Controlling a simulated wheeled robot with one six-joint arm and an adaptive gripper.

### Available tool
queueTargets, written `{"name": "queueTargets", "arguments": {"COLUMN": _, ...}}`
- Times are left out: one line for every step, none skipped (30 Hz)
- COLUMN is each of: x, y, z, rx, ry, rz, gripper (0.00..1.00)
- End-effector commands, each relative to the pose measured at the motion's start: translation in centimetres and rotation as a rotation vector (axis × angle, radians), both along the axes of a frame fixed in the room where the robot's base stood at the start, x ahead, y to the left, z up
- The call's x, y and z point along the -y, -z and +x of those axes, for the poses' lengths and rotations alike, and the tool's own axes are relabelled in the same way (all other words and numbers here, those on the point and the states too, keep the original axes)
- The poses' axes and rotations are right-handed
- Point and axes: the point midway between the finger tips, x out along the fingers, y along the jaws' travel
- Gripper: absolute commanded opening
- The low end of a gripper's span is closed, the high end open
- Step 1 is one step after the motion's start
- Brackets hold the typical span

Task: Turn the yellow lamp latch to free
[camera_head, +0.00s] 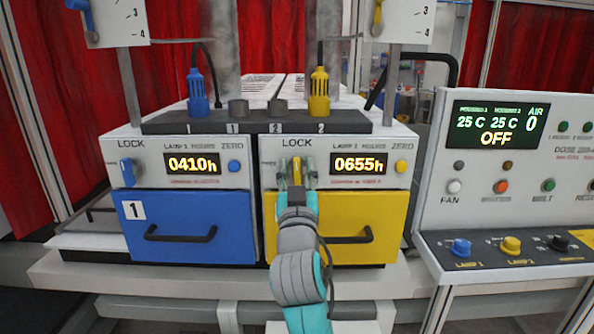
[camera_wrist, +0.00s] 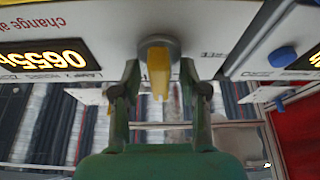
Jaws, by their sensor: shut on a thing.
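The yellow lamp latch (camera_head: 296,169) is on the white front panel of the right-hand lamp unit, under the word LOCK. Its handle looks about upright in the head view. My gripper (camera_head: 297,183) reaches it from the front, and my arm hides part of the panel below. In the wrist view, which is upside down, the yellow latch (camera_wrist: 158,75) stands out from a round grey hub between the two fingers of my gripper (camera_wrist: 159,78). The gripper is shut on the latch; finger contact is hard to make out. The yellow drawer (camera_head: 345,211) below is closed.
To the left is the blue unit with its blue latch (camera_head: 127,173) and closed blue drawer (camera_head: 188,216). A yellow ZERO button (camera_head: 401,166) and a display reading 0655h (camera_head: 358,163) sit right of my gripper. A control console (camera_head: 515,160) stands farther right.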

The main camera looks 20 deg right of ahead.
Motion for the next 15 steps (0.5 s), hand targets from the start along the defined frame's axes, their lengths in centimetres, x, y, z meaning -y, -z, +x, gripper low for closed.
{"name": "queueTargets", "arguments": {"x": 0.07, "y": 0.01, "z": -0.03, "rx": -0.006, "ry": 0.0, "rz": -0.018, "gripper": 0.08}}
{"name": "queueTargets", "arguments": {"x": 0.07, "y": 0.01, "z": -0.02, "rx": -0.01, "ry": 0.001, "rz": -0.032, "gripper": 0.08}}
{"name": "queueTargets", "arguments": {"x": 0.08, "y": 0.01, "z": -0.02, "rx": -0.017, "ry": 0.001, "rz": -0.053, "gripper": 0.08}}
{"name": "queueTargets", "arguments": {"x": 0.07, "y": 0.01, "z": -0.02, "rx": -0.023, "ry": 0.001, "rz": -0.071, "gripper": 0.08}}
{"name": "queueTargets", "arguments": {"x": 0.06, "y": 0.01, "z": -0.01, "rx": -0.029, "ry": 0.001, "rz": -0.09, "gripper": 0.08}}
{"name": "queueTargets", "arguments": {"x": 0.03, "y": 0.01, "z": -0.01, "rx": -0.038, "ry": 0.002, "rz": -0.119, "gripper": 0.08}}
{"name": "queueTargets", "arguments": {"x": 0.0, "y": 0.01, "z": -0.01, "rx": -0.046, "ry": 0.001, "rz": -0.141, "gripper": 0.08}}
{"name": "queueTargets", "arguments": {"x": -0.01, "y": 0.02, "z": 0.0, "rx": -0.053, "ry": 0.001, "rz": -0.164, "gripper": 0.08}}
{"name": "queueTargets", "arguments": {"x": -0.02, "y": 0.02, "z": 0.01, "rx": -0.064, "ry": 0.001, "rz": -0.198, "gripper": 0.08}}
{"name": "queueTargets", "arguments": {"x": -0.01, "y": 0.03, "z": 0.02, "rx": -0.072, "ry": 0.001, "rz": -0.223, "gripper": 0.08}}
{"name": "queueTargets", "arguments": {"x": -0.02, "y": 0.02, "z": 0.03, "rx": -0.081, "ry": 0.0, "rz": -0.249, "gripper": 0.08}}
{"name": "queueTargets", "arguments": {"x": -0.06, "y": 0.01, "z": 0.02, "rx": -0.091, "ry": 0.0, "rz": -0.284, "gripper": 0.08}}
{"name": "queueTargets", "arguments": {"x": -0.09, "y": 0.01, "z": 0.02, "rx": -0.1, "ry": 0.0, "rz": -0.312, "gripper": 0.08}}
{"name": "queueTargets", "arguments": {"x": -0.11, "y": 0.0, "z": 0.01, "rx": -0.109, "ry": 0.0, "rz": -0.339, "gripper": 0.08}}
{"name": "queueTargets", "arguments": {"x": -0.14, "y": 0.02, "z": 0.02, "rx": -0.121, "ry": 0.0, "rz": -0.376, "gripper": 0.08}}
